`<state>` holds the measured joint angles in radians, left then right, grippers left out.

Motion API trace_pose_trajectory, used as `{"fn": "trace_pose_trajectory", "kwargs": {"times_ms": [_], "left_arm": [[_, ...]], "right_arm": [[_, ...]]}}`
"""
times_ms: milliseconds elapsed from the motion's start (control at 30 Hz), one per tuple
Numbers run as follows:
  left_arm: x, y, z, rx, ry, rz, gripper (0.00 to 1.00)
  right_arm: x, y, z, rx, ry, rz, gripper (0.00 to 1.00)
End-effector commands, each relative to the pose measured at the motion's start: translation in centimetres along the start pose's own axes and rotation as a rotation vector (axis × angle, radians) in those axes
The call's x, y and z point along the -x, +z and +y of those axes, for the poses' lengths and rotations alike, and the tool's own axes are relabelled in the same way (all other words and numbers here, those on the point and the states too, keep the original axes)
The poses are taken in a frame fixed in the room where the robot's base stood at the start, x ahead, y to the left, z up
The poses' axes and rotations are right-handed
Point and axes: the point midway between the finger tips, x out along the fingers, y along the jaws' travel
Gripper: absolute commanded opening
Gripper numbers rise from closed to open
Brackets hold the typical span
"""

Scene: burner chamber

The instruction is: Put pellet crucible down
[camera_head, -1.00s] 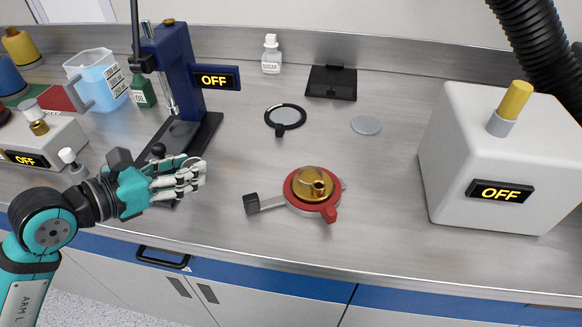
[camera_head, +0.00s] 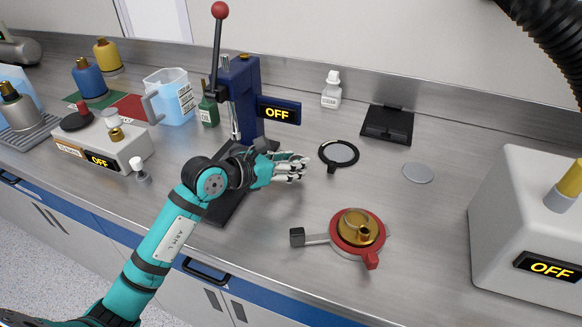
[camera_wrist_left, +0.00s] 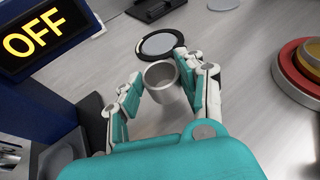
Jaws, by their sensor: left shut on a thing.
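A small grey metal cup, the pellet crucible (camera_wrist_left: 172,95), sits between the fingers of my left gripper (camera_wrist_left: 168,85) in the left wrist view. The gripper is shut on it and its open mouth faces the camera. In the head view, the left gripper (camera_head: 298,168) is over the counter, right of the blue press (camera_head: 243,85) and left of the red-rimmed brass device (camera_head: 358,232). The crucible cannot be made out there. My right gripper is not in view.
A black ring with a grey disc (camera_head: 340,154) lies just behind the gripper. A white box (camera_head: 535,225) stands at right. Bare counter (camera_head: 300,205) lies in front of the gripper.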

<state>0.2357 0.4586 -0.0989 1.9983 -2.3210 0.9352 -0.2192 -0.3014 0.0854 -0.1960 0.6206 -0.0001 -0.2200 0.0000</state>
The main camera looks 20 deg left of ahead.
Motion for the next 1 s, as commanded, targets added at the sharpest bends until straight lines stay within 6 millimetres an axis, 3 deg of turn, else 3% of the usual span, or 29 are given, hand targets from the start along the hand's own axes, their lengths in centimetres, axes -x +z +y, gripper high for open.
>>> {"fn": "trace_pose_trajectory", "kwargs": {"times_ms": [133,533,567,700,1000], "left_arm": [[-0.7,-2.0,0.0,0.003,-0.001,0.003,0.07],[-0.9,-2.6,0.0,0.001,0.0,0.001,0.07],[-0.8,-2.5,0.0,0.0,0.0,0.001,0.42],[-0.8,-2.5,0.0,0.001,0.0,0.001,0.61],[-0.7,-2.2,0.0,0.0,0.0,0.0,0.62]], "right_arm": [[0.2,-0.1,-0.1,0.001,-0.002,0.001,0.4],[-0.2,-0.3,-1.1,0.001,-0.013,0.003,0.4],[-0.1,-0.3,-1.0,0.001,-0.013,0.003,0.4],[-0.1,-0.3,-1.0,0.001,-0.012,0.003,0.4],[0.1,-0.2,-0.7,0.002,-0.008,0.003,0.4]]}}
